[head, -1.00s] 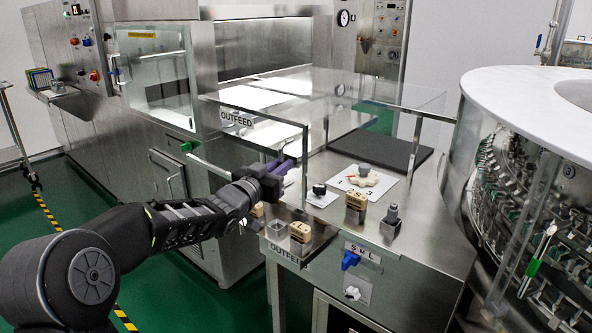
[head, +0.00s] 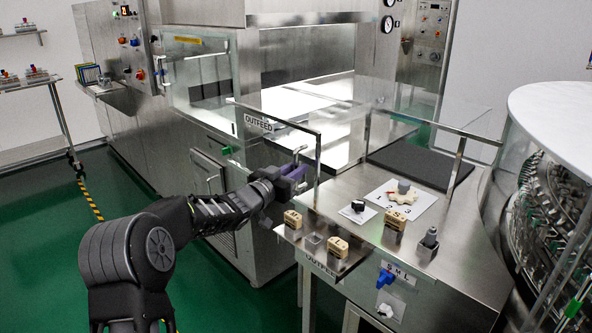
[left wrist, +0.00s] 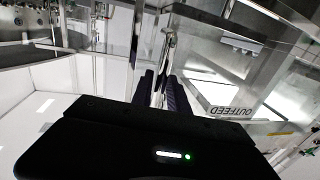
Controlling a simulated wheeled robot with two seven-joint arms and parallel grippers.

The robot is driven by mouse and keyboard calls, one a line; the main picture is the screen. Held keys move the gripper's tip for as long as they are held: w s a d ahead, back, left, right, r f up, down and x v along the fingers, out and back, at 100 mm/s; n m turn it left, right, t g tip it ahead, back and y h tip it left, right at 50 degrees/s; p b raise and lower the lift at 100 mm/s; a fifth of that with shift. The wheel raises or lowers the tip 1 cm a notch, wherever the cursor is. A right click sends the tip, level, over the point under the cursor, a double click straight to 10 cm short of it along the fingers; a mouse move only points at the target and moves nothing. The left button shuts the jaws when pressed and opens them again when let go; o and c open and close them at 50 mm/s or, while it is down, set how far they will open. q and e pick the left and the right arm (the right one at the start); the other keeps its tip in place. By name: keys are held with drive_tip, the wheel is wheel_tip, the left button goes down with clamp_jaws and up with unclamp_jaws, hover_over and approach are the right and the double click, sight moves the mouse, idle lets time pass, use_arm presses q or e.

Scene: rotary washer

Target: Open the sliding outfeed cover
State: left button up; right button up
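The outfeed cover is a clear panel with a metal front frame (head: 319,150) and an "OUTFEED" sign (head: 258,123). The sign also shows upside down in the left wrist view (left wrist: 231,111). A thin metal handle (head: 303,152) stands at the cover's front end. My left gripper (head: 291,174), with purple fingers, is at this handle. In the left wrist view the handle bar (left wrist: 169,45) runs down between the ridged fingers (left wrist: 160,92), with little gap; the contact itself is partly hidden. The gripper appears shut on it. My right gripper is not in view.
A round glass-sided washer (head: 555,200) stands at right. Green floor is clear at left, before a shelf cart (head: 40,82).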

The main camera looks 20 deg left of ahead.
use_arm(q)
drive_tip(key=shift+o, duration=1.3)
drive_tip(key=s+a+b, duration=0.1)
drive_tip(key=s, duration=0.6)
drive_tip(key=shift+s+a, duration=0.2)
drive_tip(key=shift+s, duration=0.15)
